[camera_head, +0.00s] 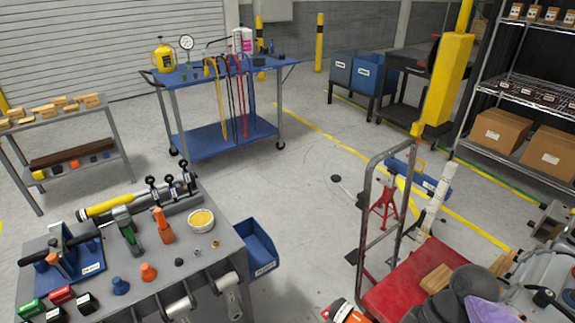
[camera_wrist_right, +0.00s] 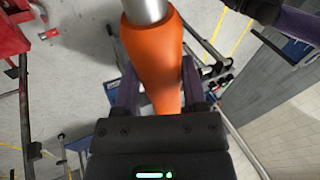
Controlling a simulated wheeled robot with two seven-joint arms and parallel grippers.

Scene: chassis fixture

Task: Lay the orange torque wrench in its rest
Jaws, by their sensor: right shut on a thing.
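In the right wrist view, my right gripper (camera_wrist_right: 156,88) is shut on the orange handle of the torque wrench (camera_wrist_right: 152,50). A bare metal shaft runs from the handle out of the top of that view, so the wrench's far end is hidden. In the head view, an orange and black piece (camera_head: 347,313) shows at the bottom edge beside the red cart; I cannot tell whether it is part of the wrench. On the grey bench (camera_head: 215,268), a fixture with black uprights (camera_head: 172,187) stands at the back; I cannot tell whether it is the rest. My left gripper is out of view.
The bench carries a yellow-ended tool (camera_head: 105,207), green and orange hand tools, a bowl (camera_head: 201,220) and a blue stand (camera_head: 82,262). A blue bin (camera_head: 259,250) hangs at its right side.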

